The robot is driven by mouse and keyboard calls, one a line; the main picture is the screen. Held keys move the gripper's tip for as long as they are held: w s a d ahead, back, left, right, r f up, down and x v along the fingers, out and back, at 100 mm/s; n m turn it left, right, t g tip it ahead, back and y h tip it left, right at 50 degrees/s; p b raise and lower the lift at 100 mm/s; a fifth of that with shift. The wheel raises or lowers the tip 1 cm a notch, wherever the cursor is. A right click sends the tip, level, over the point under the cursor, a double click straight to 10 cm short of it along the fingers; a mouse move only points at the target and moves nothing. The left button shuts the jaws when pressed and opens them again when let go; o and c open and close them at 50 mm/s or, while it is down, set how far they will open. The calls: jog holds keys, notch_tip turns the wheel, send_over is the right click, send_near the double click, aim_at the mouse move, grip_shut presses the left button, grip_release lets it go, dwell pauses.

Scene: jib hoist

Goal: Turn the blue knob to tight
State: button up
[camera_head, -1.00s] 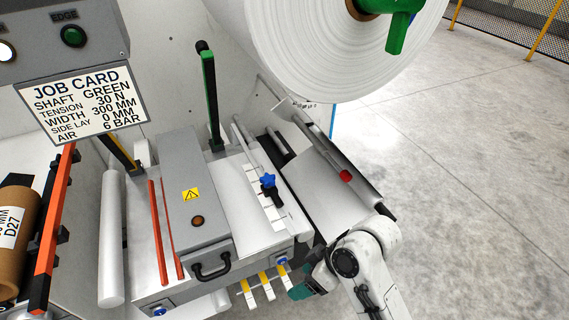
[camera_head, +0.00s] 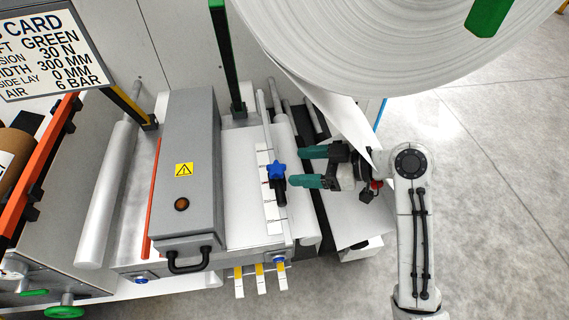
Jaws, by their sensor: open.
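The blue knob (camera_head: 277,169) is star-shaped and sits on a black clamp block (camera_head: 279,190) on the white marked scale (camera_head: 266,200), right of the grey cover. My gripper (camera_head: 303,167) has two teal fingers pointing left, one above the other in the picture. The fingers are apart with nothing between them. Their tips are just right of the knob, with a small gap in the picture. I cannot tell whether they are level with the knob in height. No marking for tight shows on the knob.
A large white roll (camera_head: 370,50) hangs above and behind my gripper, its web coming down close to my wrist. The grey cover (camera_head: 187,150) with a black handle stands left of the scale. A green-and-black post (camera_head: 224,60) rises behind. Open floor lies on the right.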

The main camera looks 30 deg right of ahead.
aim_at(277, 168)
jog(key=x, duration=0.5)
jog(key=shift+w+a+f, duration=0.1)
jog(key=shift+w+a, duration=0.1)
jog(key=shift+a, duration=0.1)
jog(key=c, duration=1.1)
